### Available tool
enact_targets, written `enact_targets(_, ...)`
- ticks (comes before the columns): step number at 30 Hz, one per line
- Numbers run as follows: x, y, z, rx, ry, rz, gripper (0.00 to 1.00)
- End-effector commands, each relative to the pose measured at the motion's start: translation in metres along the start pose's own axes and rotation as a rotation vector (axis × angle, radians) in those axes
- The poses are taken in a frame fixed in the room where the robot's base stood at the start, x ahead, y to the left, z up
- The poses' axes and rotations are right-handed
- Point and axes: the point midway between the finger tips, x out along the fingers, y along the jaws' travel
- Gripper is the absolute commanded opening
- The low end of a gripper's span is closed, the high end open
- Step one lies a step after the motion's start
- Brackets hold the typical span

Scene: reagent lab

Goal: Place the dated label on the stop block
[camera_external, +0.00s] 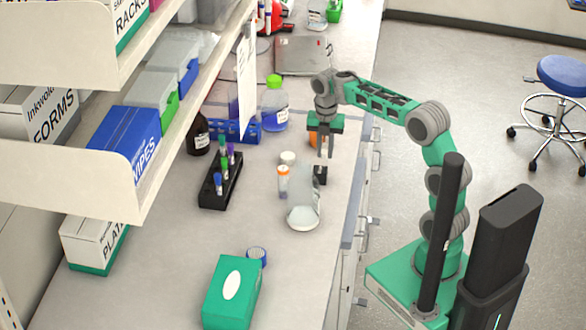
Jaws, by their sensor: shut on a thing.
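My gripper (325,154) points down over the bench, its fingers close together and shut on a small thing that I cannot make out. I cannot pick out the dated label for sure in this view. A small black block (320,174), which may be the stop block, stands on the bench just below the fingertips, near the front edge. I cannot tell whether the fingers or the held thing touch it. An orange thing (314,140) shows partly behind the gripper.
Near the black block are an orange-capped vial (283,181), a white-lidded jar (288,158) and a clear scoop-like vessel (303,207). A black tube rack (220,185) stands left. A green box (232,292) is in front. Shelves (70,185) overhang the left side.

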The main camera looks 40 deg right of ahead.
Motion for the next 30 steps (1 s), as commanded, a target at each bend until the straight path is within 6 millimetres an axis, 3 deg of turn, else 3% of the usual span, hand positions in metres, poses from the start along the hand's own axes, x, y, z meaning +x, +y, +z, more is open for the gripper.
enact_targets(7,0.026,0.016,0.012,0.000,0.001,-0.002,0.00)
enact_targets(12,0.052,0.015,0.011,0.000,0.000,0.000,0.00)
enact_targets(22,0.057,0.015,0.011,0.000,-0.001,0.001,0.00)
enact_targets(23,0.056,0.015,0.011,0.000,-0.001,0.002,0.21)
enact_targets(30,0.056,0.015,0.011,0.000,-0.001,0.002,0.41)
